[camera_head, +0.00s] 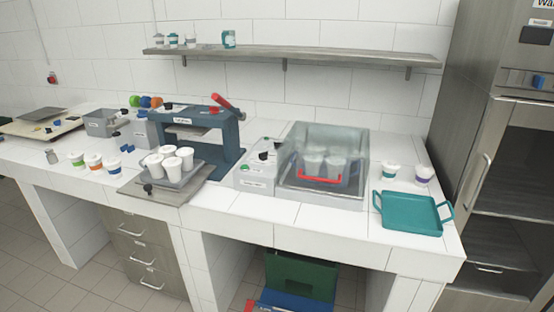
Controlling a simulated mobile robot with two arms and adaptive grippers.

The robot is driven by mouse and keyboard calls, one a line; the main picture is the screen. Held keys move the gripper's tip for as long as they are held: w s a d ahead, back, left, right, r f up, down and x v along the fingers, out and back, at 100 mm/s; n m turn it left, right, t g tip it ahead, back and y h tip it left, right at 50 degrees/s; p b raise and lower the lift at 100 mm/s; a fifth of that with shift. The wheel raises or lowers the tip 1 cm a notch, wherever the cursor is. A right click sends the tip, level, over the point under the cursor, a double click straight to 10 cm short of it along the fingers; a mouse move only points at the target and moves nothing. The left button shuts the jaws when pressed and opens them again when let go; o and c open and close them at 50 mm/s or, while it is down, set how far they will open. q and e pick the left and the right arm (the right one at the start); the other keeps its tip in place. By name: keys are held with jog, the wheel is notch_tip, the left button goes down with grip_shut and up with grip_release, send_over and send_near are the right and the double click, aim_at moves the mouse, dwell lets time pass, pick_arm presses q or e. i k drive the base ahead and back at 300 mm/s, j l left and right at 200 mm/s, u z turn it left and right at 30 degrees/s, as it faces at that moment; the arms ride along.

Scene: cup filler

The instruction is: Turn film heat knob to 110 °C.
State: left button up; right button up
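No gripper of mine shows in the head view. A pale control box (252,178) stands on the counter left of a clear-lidded chamber (324,148). It carries small black knobs, one on its top (263,156), and a green button; its labels are too small to read. A black knob (148,188) sits at the front of the press base. I cannot tell which knob is the film heat knob, nor read its setting.
A teal tray (411,213) lies at the counter's right end, with two lidded cups behind it. Several cups with coloured bands (94,162) stand left of the press. A shelf (290,54) hangs above. A steel cabinet (500,150) stands at the right.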

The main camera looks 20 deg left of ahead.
aim_at(262, 156)
jog(key=i+j+u, duration=0.2)
jog(key=u, duration=0.15)
jog(key=i+j+u, duration=0.3)
jog(key=k, duration=0.1)
